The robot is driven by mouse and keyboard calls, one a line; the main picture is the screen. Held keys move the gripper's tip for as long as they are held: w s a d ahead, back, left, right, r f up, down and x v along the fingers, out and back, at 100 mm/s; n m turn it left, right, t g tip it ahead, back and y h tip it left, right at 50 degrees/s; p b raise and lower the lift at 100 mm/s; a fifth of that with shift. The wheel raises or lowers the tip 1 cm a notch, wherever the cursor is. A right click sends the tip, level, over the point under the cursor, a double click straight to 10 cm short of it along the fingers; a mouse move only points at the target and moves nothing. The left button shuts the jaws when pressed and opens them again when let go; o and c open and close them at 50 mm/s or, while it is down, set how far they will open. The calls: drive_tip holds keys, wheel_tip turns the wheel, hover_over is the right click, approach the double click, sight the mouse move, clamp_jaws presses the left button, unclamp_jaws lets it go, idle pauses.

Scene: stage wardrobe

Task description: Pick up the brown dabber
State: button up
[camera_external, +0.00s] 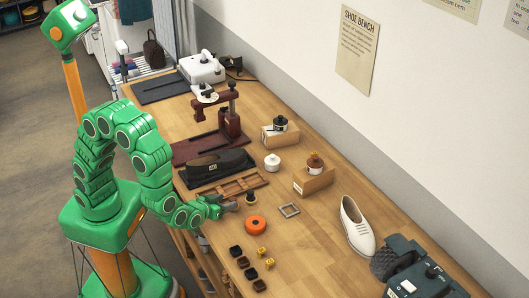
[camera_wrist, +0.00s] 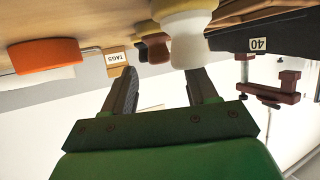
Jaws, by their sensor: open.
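I cannot tell for certain which of these matches the brown thing outside.
An orange disc (camera_external: 255,224) lies to the right of my gripper. Small dark blocks lie in front.

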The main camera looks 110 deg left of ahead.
sight(232, 199)
drive_tip(key=shift+x, duration=1.7)
clamp_jaws()
